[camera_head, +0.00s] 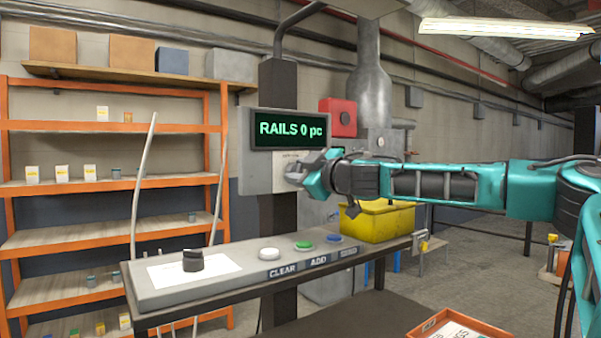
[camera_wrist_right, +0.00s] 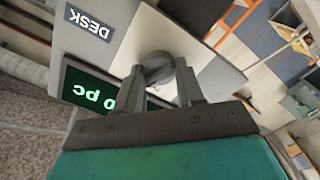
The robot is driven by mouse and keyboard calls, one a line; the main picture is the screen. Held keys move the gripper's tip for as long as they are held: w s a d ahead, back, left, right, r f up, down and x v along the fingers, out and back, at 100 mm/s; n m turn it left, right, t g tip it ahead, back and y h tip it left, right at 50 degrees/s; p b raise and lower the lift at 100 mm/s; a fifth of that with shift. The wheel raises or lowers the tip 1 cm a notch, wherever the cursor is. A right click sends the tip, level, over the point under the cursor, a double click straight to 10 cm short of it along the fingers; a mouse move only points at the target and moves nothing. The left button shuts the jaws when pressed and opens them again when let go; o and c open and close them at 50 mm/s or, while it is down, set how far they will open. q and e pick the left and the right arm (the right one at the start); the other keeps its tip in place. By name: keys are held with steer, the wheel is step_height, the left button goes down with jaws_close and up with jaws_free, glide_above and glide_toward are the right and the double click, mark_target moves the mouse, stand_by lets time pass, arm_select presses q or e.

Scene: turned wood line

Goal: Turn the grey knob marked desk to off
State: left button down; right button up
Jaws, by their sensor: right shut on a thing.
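The grey knob (camera_wrist_right: 158,68) is round and dark and sits on a light grey panel (camera_wrist_right: 125,45) with a DESK label (camera_wrist_right: 88,22). In the head view this panel (camera_head: 257,172) is under the display, and my gripper hides the knob. My right gripper (camera_head: 306,172) reaches in from the right at the panel. In the right wrist view its two fingers (camera_wrist_right: 162,82) are shut on the knob, one on each side. I cannot tell which way the knob points, and no off mark is readable. My left gripper is not in view.
A display (camera_head: 290,129) reads "RAILS 0 pc". Below is a grey console (camera_head: 225,280) with white, green and blue buttons and a black object (camera_head: 193,260). A yellow bin (camera_head: 378,220) stands behind. An orange tray (camera_head: 455,325) is at the front. Shelves (camera_head: 75,186) stand left.

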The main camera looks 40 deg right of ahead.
steer(key=n, duration=0.4)
steer(key=shift+f+n, duration=0.1)
steer(key=shift+n, duration=2.2)
steer(key=o, duration=1)
steer(key=shift+o, duration=0.2)
steer(key=shift+s, duration=0.15)
